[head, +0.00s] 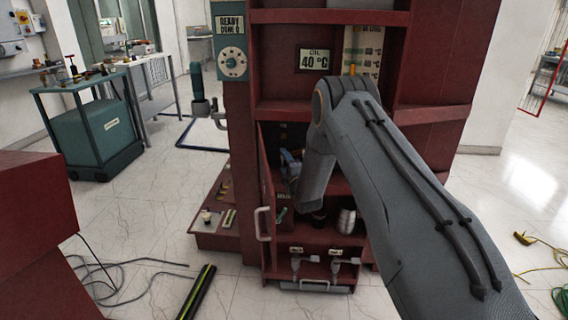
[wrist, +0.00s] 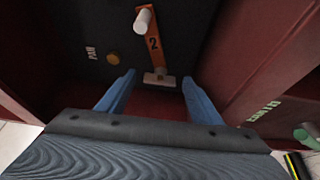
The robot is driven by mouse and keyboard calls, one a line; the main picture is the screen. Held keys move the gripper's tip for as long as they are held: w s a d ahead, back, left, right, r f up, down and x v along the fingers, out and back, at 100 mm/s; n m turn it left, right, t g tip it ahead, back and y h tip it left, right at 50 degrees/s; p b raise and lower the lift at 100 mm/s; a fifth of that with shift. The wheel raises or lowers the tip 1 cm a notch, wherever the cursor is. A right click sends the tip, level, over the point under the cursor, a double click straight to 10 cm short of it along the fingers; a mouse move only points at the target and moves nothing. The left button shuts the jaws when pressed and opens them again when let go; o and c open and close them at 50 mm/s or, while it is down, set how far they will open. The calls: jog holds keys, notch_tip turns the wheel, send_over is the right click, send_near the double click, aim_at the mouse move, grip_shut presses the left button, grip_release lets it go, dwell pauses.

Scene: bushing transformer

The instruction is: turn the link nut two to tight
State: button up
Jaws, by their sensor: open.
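In the wrist view an orange link bar (wrist: 153,46) marked "2" is mounted on a dark panel. A pale cylindrical post (wrist: 143,19) stands at its upper end. A pale, flat, wing-like piece (wrist: 159,78), seemingly the link nut, sits at its lower end. My gripper (wrist: 158,85) has its two blue fingers spread, one on each side of this piece, with visible gaps. In the picture the fingers look apart from it; depth is unclear. In the head view my gripper (head: 291,165) is inside the red cabinet, partly hidden by my arm; the link is not distinguishable there.
A brass-coloured knob (wrist: 112,57) is left of the link, near the label "PAN". Red cabinet walls (wrist: 245,75) close in on the right. In the head view the cabinet door (head: 267,205) stands open at the left, and a silvery cylinder (head: 346,220) stands below.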

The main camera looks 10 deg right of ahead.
jog(key=shift+w, duration=0.2)
jog(key=c, duration=1.1)
jog(key=shift+o, duration=0.2)
